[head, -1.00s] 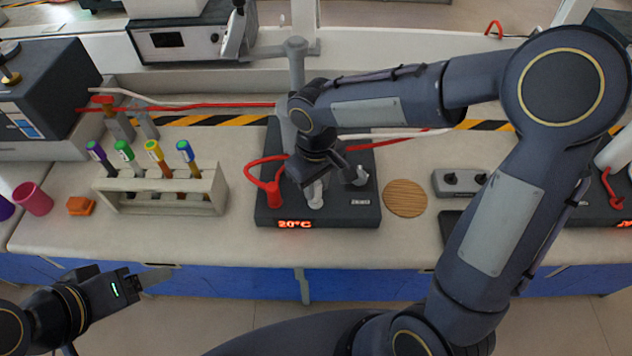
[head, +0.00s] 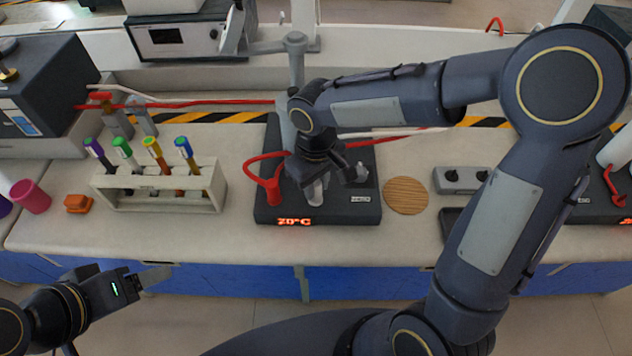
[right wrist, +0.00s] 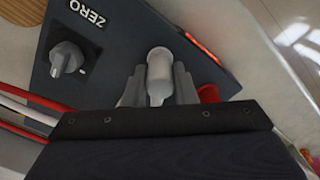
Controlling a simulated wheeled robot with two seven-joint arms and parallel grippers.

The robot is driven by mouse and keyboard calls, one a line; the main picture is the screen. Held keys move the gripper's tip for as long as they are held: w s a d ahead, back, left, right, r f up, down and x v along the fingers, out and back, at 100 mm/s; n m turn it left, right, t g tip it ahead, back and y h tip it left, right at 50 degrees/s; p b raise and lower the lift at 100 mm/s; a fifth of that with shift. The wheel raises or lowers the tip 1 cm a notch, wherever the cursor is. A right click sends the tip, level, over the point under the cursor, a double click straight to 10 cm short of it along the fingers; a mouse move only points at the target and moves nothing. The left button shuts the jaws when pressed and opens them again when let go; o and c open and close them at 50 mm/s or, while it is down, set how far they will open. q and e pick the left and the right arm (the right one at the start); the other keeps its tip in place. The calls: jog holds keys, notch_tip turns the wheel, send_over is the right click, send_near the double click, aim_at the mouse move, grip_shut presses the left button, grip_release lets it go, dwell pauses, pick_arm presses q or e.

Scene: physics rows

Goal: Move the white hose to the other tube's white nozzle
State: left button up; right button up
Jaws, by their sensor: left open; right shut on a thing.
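My right gripper (head: 316,188) is low over the front of a dark hotplate (head: 350,214). In the right wrist view its fingers (right wrist: 158,88) are shut around a pale white cylindrical piece (right wrist: 158,72), apparently the white hose's end. Whether it touches a nozzle below is hidden. The white hose (head: 390,134) runs right behind my arm and also shows in the right wrist view (right wrist: 28,116). A red hose (head: 255,160) loops to a red fitting (head: 273,190) left of the gripper. My left gripper (head: 150,280) is open and empty, before the bench's front edge. I cannot make out the other tube's white nozzle.
A white rack (head: 160,205) with several coloured-cap tubes stands left of the hotplate. A wooden disc (head: 406,195) and a grey control box (head: 462,180) lie right of it. A vertical stand rod (head: 296,70) rises behind the gripper. Bare bench lies along the front.

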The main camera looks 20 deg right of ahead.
jog(key=shift+f, duration=0.25)
jog(key=o, duration=1.1)
jog(key=shift+o, duration=0.2)
jog(key=o, duration=0.3)
jog(key=shift+o, duration=0.2)
jog(key=shift+r, duration=0.1)
jog(key=shift+r+p, duration=2.7)
jog(key=shift+r, duration=0.8)
